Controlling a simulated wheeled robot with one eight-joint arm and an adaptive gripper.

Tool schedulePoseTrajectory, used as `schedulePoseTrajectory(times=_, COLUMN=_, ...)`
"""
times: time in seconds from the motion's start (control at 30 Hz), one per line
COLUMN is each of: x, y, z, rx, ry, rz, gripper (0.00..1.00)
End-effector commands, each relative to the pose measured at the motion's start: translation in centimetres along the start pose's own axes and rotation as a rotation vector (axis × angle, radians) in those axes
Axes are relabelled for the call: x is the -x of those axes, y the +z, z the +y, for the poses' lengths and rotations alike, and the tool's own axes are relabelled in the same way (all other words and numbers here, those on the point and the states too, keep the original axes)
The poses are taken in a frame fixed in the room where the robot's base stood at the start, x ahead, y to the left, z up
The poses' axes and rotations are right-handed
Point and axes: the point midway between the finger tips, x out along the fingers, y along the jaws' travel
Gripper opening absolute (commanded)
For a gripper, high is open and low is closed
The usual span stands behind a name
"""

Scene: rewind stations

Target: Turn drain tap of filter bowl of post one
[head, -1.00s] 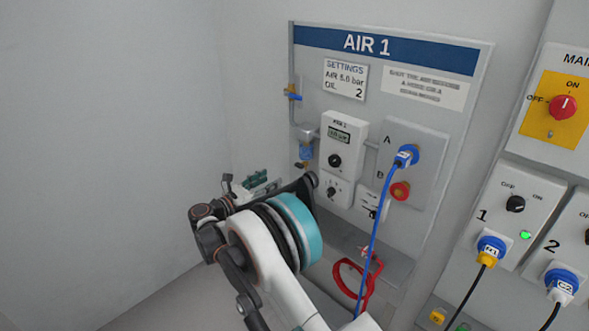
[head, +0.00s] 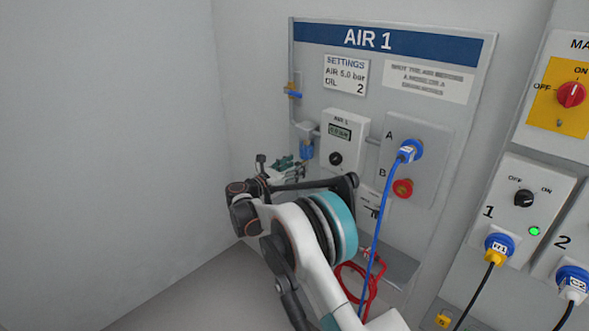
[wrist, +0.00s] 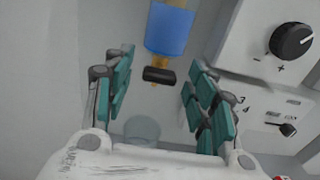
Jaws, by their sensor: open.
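The filter bowl (wrist: 170,30) of the AIR 1 post is blue and hangs at the top of the wrist view. Below it is the drain tap (wrist: 159,75), a small black bar on a brass stem. My gripper (wrist: 155,85) is open, with its teal-padded fingers on both sides of the tap and apart from it. In the head view the bowl (head: 307,150) shows small on the left of the AIR 1 panel (head: 425,120). My gripper (head: 283,167) is just below and left of it there. The tap is not clearly visible in the head view.
A regulator box with a black knob (wrist: 292,40) stands close on the right of my gripper. A clear cup (wrist: 141,129) shows below the tap. The left wall side is free.

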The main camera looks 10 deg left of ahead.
Motion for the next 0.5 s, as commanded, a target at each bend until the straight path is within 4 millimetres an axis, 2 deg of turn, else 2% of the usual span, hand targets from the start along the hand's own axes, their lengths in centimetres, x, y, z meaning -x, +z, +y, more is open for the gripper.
schedulePoseTrajectory(times=0.13, x=0.01, y=0.01, z=0.00, rx=0.000, ry=0.000, rz=0.000, gripper=0.52)
schedulePoseTrajectory(times=0.17, x=0.01, y=0.01, z=0.00, rx=0.000, ry=0.000, rz=0.000, gripper=0.47)
schedulePoseTrajectory(times=0.33, x=0.02, y=0.00, z=0.00, rx=0.000, ry=0.000, rz=0.000, gripper=0.09)
schedulePoseTrajectory(times=0.5, x=0.02, y=-0.01, z=0.01, rx=-0.001, ry=0.000, rz=0.000, gripper=0.07)
